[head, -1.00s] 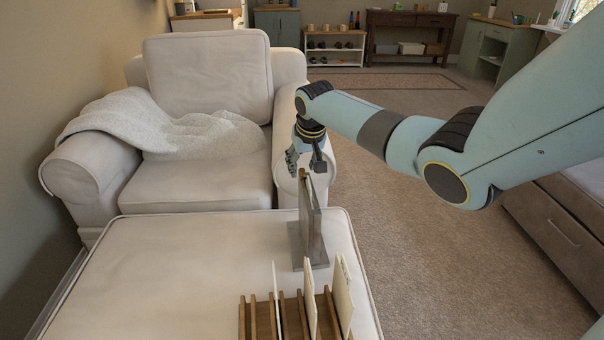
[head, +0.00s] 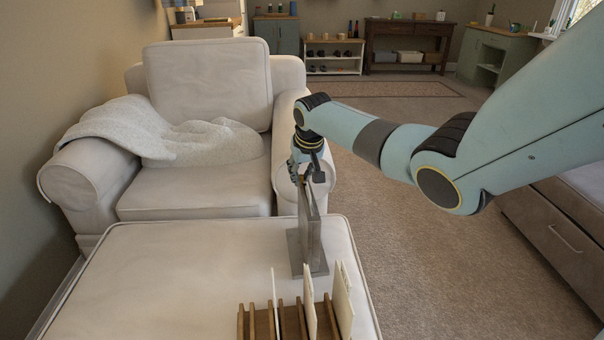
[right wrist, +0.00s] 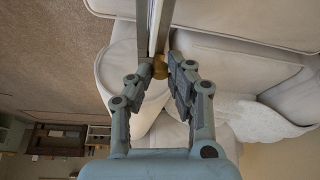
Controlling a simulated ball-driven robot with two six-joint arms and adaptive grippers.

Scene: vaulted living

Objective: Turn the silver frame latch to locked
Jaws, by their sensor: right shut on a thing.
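The silver frame (head: 309,235) stands upright, seen nearly edge-on, on its flat base on the white ottoman. In the right wrist view the frame (right wrist: 154,30) comes down from the top edge. A brass-coloured knob (right wrist: 160,68), likely the latch, shows at its end between my fingertips. My right gripper (head: 303,178) is at the frame's top edge from above. In the right wrist view my right gripper (right wrist: 160,77) has its fingers on both sides of the brass knob, shut on it. The latch is mostly hidden in the head view. My left gripper is not in view.
A wooden rack (head: 290,322) with upright cards stands on the ottoman (head: 180,280) in front of the frame. A white armchair (head: 205,90) with a throw blanket (head: 160,135) stands behind. Carpet (head: 440,270) is open to the right.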

